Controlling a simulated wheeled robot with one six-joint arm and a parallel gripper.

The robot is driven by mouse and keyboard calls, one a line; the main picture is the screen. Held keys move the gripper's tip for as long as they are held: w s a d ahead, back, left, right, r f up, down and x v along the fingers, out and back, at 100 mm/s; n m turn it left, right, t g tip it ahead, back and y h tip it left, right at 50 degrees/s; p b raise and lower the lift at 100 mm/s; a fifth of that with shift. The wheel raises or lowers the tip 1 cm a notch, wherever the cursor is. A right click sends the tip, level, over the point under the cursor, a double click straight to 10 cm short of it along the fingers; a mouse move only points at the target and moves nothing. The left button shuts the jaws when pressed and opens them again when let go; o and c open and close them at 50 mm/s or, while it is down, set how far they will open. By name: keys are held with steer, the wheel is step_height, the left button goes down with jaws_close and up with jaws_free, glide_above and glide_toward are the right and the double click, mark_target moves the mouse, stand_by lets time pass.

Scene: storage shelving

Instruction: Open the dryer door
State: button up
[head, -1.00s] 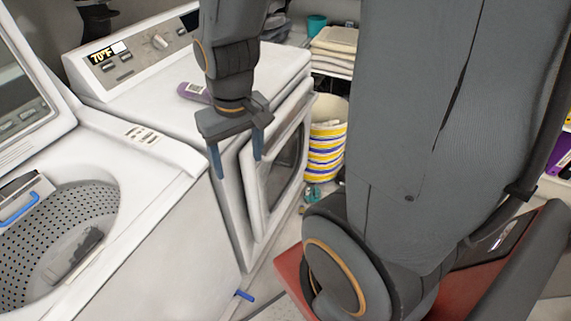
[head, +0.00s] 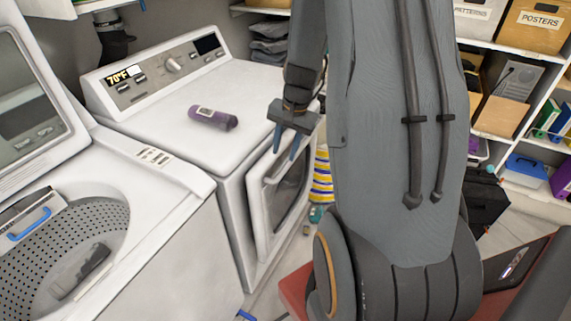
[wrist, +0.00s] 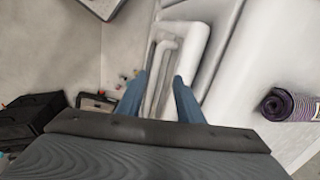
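The white dryer (head: 190,110) stands right of the open top-load washer. Its front door (head: 256,205) has a dark window and seems to stand slightly out from the body; I cannot tell how far it is open. My gripper (head: 286,153) is at the upper part of the door, fingers pointing down. Nothing is clearly held, and contact with the door is not clear.
Striped stacked containers (head: 321,178) stand behind the door. Shelves (head: 520,140) with boxes and binders line the right; some floor shows before them.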

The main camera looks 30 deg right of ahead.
mark_target(284, 169)
steer(key=shift+m, duration=0.4)
steer(key=shift+w+d+f+p, duration=0.2)
steer(key=shift+w+f, duration=0.05)
steer(key=shift+f, duration=1.15)
steer(key=shift+w+d+f+p, duration=0.15)
steer(key=shift+w+f, duration=0.15)
steer(key=shift+f, duration=1.15)
steer(key=shift+w+d+f+p, duration=0.2)
steer(key=shift+w+f, duration=0.05)
steer(key=shift+f, duration=1.15)
jaws_close()
